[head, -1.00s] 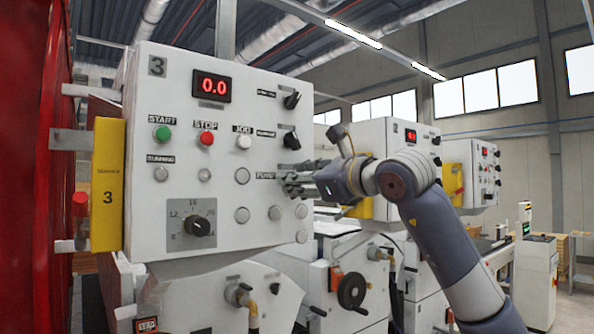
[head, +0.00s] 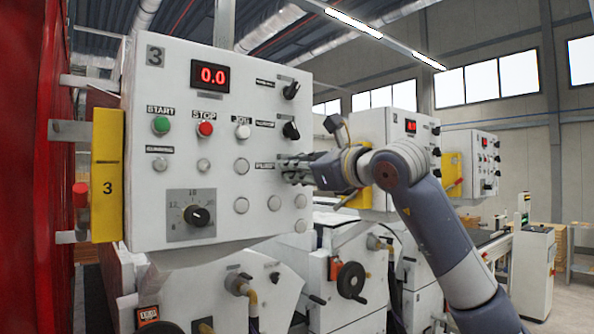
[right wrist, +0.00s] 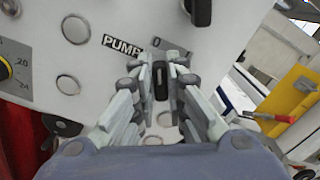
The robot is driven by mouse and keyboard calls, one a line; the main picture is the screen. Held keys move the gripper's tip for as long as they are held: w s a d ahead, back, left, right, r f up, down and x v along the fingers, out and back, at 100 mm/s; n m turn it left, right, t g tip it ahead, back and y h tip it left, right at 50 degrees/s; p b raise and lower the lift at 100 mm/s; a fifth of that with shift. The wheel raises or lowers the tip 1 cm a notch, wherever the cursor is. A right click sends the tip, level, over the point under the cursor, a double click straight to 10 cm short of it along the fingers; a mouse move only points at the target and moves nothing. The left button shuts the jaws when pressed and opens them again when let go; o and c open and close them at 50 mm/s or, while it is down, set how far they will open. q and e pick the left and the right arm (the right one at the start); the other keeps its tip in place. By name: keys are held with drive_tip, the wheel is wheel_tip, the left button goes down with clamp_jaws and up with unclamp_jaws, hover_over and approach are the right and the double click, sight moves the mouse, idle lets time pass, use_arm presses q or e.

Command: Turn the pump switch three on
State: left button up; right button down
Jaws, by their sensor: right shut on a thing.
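The white control panel (head: 142,215) marked 3 shows large in the head view, its display reading 0.0. Its PUMP label (head: 265,167) is at the right side, under two black rotary switches. My right gripper (head: 284,169) is at the panel just right of that label, and its fingers hide the pump switch there. In the right wrist view, the dark pump switch (right wrist: 161,82) stands upright between the closed fingertips, below the PUMP label (right wrist: 122,45) and a 0 mark. The right gripper (right wrist: 161,80) is shut on it. My left gripper is not in view.
Two black rotary switches (head: 291,131) sit close above the gripper, and several blank round buttons (head: 242,166) lie left of and below it. A black dial (head: 197,215) is lower left. Two similar panels (head: 395,130) stand behind to the right.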

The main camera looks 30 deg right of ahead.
drive_tip(key=m+b, duration=0.1)
drive_tip(key=m, duration=0.2)
drive_tip(key=m+b, duration=0.1)
drive_tip(key=m, duration=0.3)
drive_tip(key=m+b, duration=0.1)
drive_tip(key=m, duration=0.3)
drive_tip(key=shift+d+b, duration=0.3)
drive_tip(key=shift+d, duration=0.05)
drive_tip(key=shift+m, duration=0.4)
drive_tip(key=c, duration=1.6)
unclamp_jaws()
drive_tip(key=s+d, duration=0.1)
drive_tip(key=s, duration=1.1)
